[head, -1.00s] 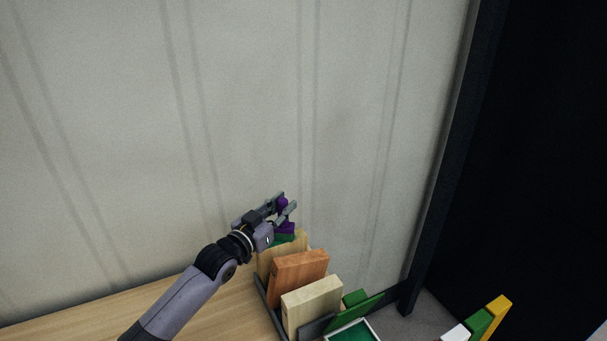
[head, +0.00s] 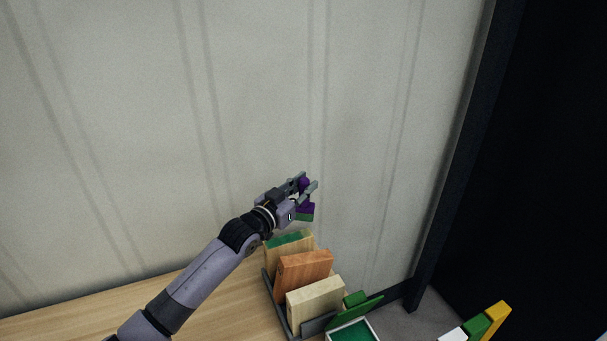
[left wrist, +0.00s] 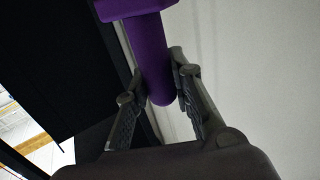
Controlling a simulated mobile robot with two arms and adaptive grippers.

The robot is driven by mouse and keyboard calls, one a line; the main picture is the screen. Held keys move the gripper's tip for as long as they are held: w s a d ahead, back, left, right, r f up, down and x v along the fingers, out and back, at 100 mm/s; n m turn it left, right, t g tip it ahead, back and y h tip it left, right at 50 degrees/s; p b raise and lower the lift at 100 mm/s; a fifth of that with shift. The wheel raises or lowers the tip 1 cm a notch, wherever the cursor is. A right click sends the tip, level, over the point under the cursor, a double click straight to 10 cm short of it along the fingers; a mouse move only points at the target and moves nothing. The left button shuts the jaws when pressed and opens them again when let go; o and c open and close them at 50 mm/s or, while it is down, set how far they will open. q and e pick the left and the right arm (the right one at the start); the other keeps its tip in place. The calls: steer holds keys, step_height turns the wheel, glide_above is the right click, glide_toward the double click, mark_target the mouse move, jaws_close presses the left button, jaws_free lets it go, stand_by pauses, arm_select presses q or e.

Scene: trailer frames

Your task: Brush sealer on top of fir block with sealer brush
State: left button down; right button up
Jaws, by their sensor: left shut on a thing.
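My left gripper (head: 309,186) is shut on the purple handle of the sealer brush (head: 305,210), whose green underside faces down. It holds the brush in the air above the rear pale wood block (head: 289,251), apart from it. That block stands upright in a dark rack and has green on its top. An orange-brown block (head: 304,272) and another pale block (head: 315,302) stand in front of it. No label shows which pale block is fir. In the left wrist view the purple handle (left wrist: 153,58) sits between the fingers. My right gripper is out of view.
The dark rack (head: 281,318) stands on the wooden tabletop (head: 215,310) near the wall. A green-filled tray (head: 354,334) and a green lid-like panel (head: 355,312) are at its right. Green, yellow and white pieces (head: 480,325) show at lower right. The tabletop left of the rack is clear.

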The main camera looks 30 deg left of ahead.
arm_select(q)
steer(key=shift+w+r+p, duration=0.1)
steer(key=shift+r+p, duration=0.35)
steer(key=shift+r, duration=0.5)
steer(key=shift+s+r, duration=0.15)
steer(key=shift+s, duration=0.05)
steer(key=shift+w, duration=0.15)
steer(key=shift+d, duration=0.1)
